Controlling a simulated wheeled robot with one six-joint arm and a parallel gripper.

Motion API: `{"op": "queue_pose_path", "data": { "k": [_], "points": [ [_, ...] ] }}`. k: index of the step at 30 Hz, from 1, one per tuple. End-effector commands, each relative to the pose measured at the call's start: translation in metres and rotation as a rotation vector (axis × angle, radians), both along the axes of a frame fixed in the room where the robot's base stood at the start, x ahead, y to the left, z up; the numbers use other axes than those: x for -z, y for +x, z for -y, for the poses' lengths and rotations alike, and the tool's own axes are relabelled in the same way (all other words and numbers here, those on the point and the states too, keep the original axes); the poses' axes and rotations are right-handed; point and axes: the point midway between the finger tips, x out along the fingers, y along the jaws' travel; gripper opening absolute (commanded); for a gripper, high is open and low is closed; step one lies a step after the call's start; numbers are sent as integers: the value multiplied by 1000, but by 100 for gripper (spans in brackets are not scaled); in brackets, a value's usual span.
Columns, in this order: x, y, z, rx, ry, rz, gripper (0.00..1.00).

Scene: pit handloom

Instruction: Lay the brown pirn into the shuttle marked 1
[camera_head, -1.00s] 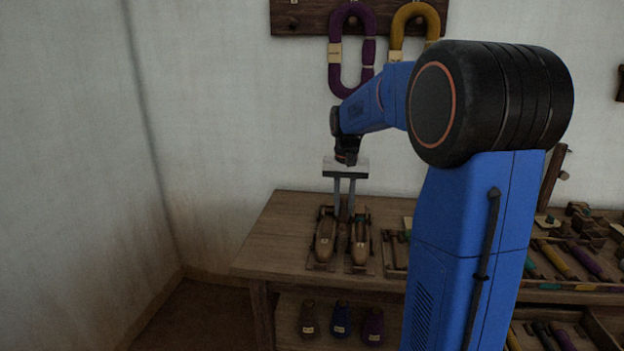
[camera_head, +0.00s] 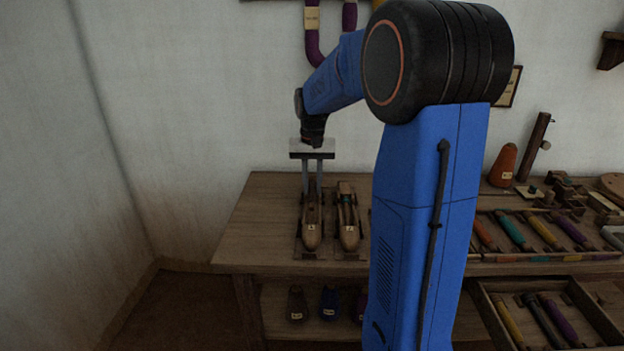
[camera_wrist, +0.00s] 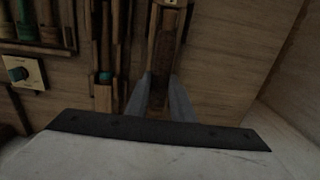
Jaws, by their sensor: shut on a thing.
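My gripper (camera_head: 312,196) points down over the left of two wooden shuttles. Its fingers are shut on the brown pirn (camera_wrist: 164,55), which shows as a dark brown strip between them in the wrist view. The pirn lies lengthwise along the left shuttle (camera_head: 312,232); I cannot tell whether it rests in the hollow or hangs just above. That shuttle has a small pale tag, whose number is too small to read surely. The right shuttle (camera_head: 349,236) stands beside it, also tagged, with a teal bit inside.
The shuttles stand on a wooden table (camera_head: 252,225) with bare room to their left. A tray of coloured pirns (camera_head: 540,255) lies to the right, an open drawer (camera_head: 490,315) below it. An orange cone (camera_head: 503,165) stands behind. Several cones (camera_head: 329,303) sit on the lower shelf.

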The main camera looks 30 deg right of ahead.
Motion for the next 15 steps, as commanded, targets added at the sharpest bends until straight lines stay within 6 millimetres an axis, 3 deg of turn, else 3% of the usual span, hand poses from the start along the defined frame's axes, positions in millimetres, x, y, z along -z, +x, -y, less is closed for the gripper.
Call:
{"op": "queue_pose_path", "data": {
  "k": [15],
  "points": [
    [38,0,0,0,0,0,0]
  ]
}}
